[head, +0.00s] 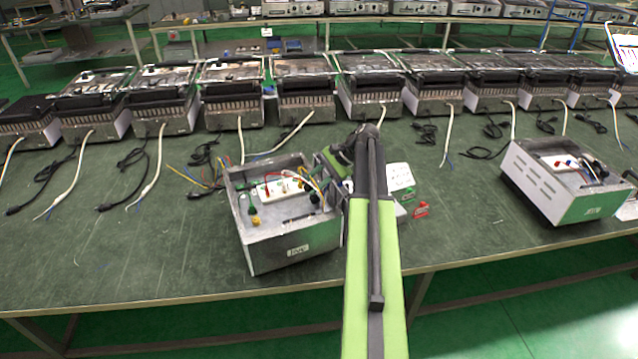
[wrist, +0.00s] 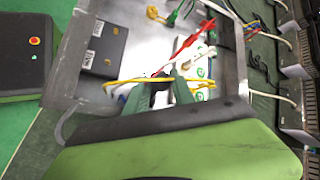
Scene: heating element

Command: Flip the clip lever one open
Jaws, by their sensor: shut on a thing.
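An open metal box (head: 290,240) stands near the front edge of the bench in the head view. Inside it is a white terminal block (head: 272,190) with coloured leads; part of it also shows in the wrist view (wrist: 203,70), beyond my fingers. My gripper (wrist: 160,96) reaches into the box, with its dark green fingers close together. A small dark part shows between the fingertips, apparently clip lever one, but it is mostly covered. I cannot tell how far the lever is tilted. A red-and-white lead (wrist: 185,45) and a yellow wire (wrist: 150,80) pass right by the fingers.
A black labelled block (wrist: 105,50) lies in the box. A white card (head: 401,177) and a small red piece (head: 420,210) lie to the box's right. A second open box (head: 565,205) stands further right. Several heater units (head: 305,90) line the back, with loose cables before them.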

